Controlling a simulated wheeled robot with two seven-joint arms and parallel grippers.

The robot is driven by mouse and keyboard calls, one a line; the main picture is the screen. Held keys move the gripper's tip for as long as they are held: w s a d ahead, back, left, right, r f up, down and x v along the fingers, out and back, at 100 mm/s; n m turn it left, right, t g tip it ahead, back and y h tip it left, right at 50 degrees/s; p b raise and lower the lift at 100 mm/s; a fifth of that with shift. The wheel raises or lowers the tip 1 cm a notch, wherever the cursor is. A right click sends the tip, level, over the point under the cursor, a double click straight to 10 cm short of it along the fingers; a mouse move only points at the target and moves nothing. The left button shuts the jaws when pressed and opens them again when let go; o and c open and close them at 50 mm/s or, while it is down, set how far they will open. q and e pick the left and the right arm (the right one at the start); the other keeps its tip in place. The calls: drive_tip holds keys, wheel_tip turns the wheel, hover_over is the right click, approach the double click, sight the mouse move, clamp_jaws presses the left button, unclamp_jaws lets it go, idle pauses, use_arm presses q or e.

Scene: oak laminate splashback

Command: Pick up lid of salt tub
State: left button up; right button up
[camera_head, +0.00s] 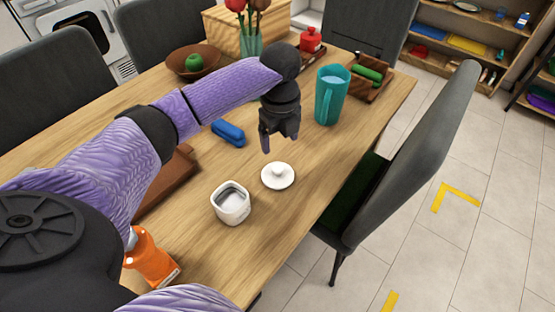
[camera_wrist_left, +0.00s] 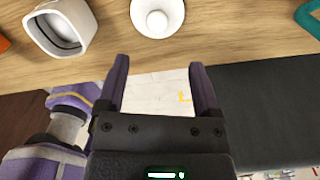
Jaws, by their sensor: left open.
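The lid (camera_head: 278,176) is a white disc with a round knob and lies flat on the wooden table. The salt tub (camera_head: 231,205), white and squarish with an open top, stands beside it, nearer to me. My left gripper (camera_head: 279,142) hangs above the table just beyond the lid, fingers pointing down, open and empty. In the left wrist view the lid (camera_wrist_left: 157,16) is at the top, past the open fingers (camera_wrist_left: 158,75), and the tub (camera_wrist_left: 61,27) is at the top left. My right gripper is in neither view.
A teal pitcher (camera_head: 331,95) stands right of the gripper. A blue case (camera_head: 228,132) lies to its left. An orange bottle (camera_head: 151,258) is near me. A grey chair (camera_head: 405,165) stands against the table's right edge. The wood around the lid is clear.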

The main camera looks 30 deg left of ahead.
sight(277, 167)
use_arm(q)
drive_tip(key=f+b, duration=0.1)
drive_tip(key=f, duration=0.2)
drive_tip(key=f+b, duration=0.2)
drive_tip(key=f, duration=0.1)
drive_tip(key=f+b, duration=0.1)
drive_tip(key=f, duration=0.2)
drive_tip(key=shift+s+a+f+b, duration=0.2)
drive_tip(key=shift+a+f+b, duration=0.05)
drive_tip(key=shift+b, duration=0.1)
drive_tip(key=shift+r, duration=0.15)
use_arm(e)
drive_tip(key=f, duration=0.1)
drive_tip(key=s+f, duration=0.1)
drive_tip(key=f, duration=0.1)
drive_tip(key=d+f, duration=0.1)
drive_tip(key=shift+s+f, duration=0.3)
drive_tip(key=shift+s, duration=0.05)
use_arm(q)
drive_tip(key=shift+c, duration=0.6)
clamp_jaws()
